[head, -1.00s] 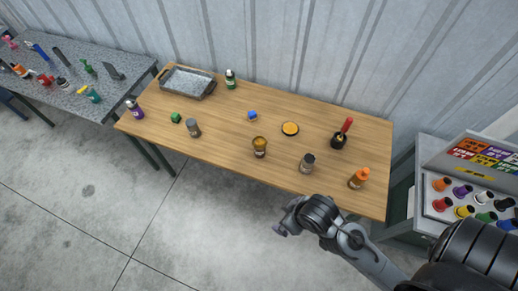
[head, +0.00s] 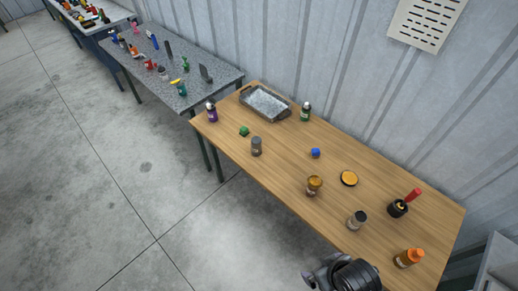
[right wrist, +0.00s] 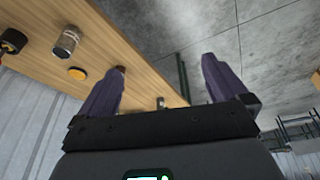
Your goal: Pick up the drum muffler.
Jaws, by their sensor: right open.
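I cannot tell for sure which thing is the drum muffler. Two grey cylinders stand upright on the wooden table: one (head: 257,146) left of the middle, and one with a dark top (head: 357,219) near the front edge. A grey can also shows in the right wrist view (right wrist: 68,42), left of my fingers. My right gripper shows at the bottom of the head view (head: 314,276), off the table's front edge. My left gripper is not in view.
A grey table (head: 215,85) with several items stands left.

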